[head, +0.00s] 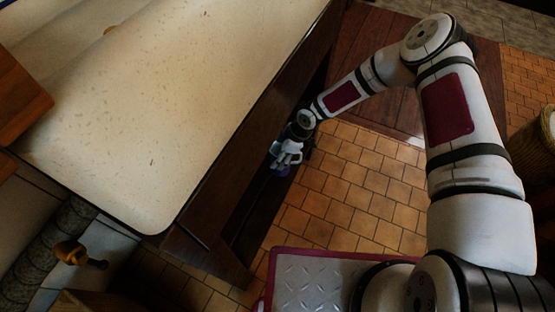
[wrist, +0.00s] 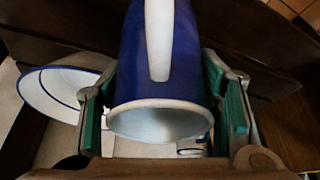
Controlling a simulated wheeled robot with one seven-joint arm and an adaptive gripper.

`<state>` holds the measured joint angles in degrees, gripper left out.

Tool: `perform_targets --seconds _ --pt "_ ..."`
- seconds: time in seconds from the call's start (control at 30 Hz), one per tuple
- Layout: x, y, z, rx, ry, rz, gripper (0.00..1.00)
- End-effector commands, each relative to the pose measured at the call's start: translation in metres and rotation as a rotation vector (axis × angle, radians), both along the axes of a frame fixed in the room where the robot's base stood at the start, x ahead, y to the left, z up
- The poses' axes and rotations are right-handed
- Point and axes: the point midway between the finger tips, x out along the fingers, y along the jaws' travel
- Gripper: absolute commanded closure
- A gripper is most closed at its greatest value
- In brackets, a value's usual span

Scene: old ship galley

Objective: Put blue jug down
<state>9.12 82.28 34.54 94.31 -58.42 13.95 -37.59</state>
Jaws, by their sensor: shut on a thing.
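The blue jug (wrist: 183,60) fills the middle of the wrist view, with a white handle and a white rim around its open mouth. My gripper (wrist: 160,85) is shut on it, with a green-padded finger on each side. In the head view my gripper (head: 290,148) is small, beside the dark wooden front of the cream-topped counter. A bit of the blue jug (head: 280,170) shows just below it there. Whether the jug touches any surface is hidden.
The cream counter top (head: 180,90) is bare in its middle. A white dish with blue rim lines (wrist: 65,90) lies left of the jug in the wrist view. Tiled floor (head: 345,190) is open right of the counter. A wicker basket (head: 535,150) stands at the far right.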

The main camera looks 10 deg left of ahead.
Motion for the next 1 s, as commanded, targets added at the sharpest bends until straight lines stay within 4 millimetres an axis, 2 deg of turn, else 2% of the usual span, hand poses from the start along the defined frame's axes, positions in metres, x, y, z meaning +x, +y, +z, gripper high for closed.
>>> perform_targets --seconds 0.17,0.4,0.8,0.83,0.9,1.0 --pt "0.01 0.006 -0.001 0.002 0.0 -0.001 0.78" --pt "0.01 0.006 -0.035 0.0 0.001 -0.002 0.78" --pt "0.01 0.006 -0.039 0.0 -0.001 0.0 0.78" --pt "0.01 0.005 -0.039 0.0 0.0 -0.001 0.4" --pt "0.01 0.005 -0.038 0.0 0.0 -0.001 0.24" --pt "0.01 0.005 -0.038 0.0 0.0 0.0 0.22"
